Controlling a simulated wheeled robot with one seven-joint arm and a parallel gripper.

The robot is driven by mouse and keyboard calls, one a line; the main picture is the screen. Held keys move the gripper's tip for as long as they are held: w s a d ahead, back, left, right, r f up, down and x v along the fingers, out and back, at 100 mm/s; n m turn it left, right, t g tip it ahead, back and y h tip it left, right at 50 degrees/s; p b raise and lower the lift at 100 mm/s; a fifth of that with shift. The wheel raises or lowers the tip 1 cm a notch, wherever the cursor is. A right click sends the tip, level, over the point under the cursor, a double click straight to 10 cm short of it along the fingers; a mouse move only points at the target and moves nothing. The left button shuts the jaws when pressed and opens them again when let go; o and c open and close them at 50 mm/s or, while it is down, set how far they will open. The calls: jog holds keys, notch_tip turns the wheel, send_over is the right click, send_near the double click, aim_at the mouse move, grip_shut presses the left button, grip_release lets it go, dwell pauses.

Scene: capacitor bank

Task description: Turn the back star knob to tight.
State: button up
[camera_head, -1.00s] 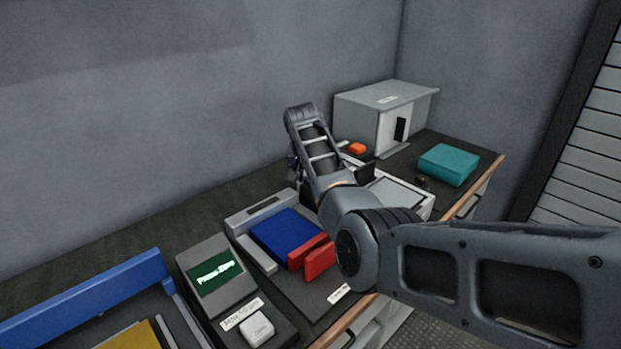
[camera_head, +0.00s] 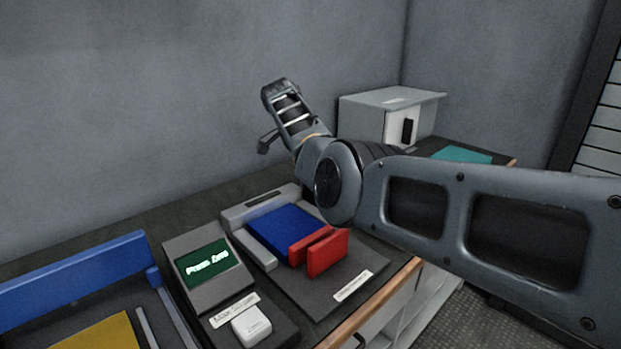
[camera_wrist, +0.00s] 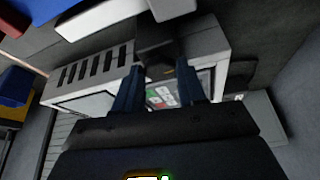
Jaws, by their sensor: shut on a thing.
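My gripper (camera_wrist: 160,70) shows in the wrist view as two dark blue fingers. A dark block (camera_wrist: 160,40) sits between the fingertips, and the gripper is shut on it. I cannot tell whether this block is a star knob. Just past the fingers is a pale unit with a red and green panel (camera_wrist: 165,93) and dark slots (camera_wrist: 95,66). In the head view my arm is raised in front of the grey wall, and the fingers are not clearly visible. I cannot make out the back star knob in either view.
On the bench in the head view are a blue block (camera_head: 285,228), a red block (camera_head: 328,254), a device with a green screen (camera_head: 204,262) and a white block (camera_head: 251,326). A grey cabinet (camera_head: 372,118) and a teal box (camera_head: 461,155) stand at the back right, partly behind my arm.

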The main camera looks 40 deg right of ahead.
jog(key=shift+m+b, duration=0.45)
jog(key=shift+m, duration=0.05)
jog(key=o, duration=1.1)
jog(key=shift+c, duration=0.2)
jog(key=shift+r, duration=0.1)
jog(key=v, duration=0.7)
jog(key=shift+w+r, duration=0.15)
jog(key=shift+r, duration=0.15)
jog(key=shift+a, duration=0.1)
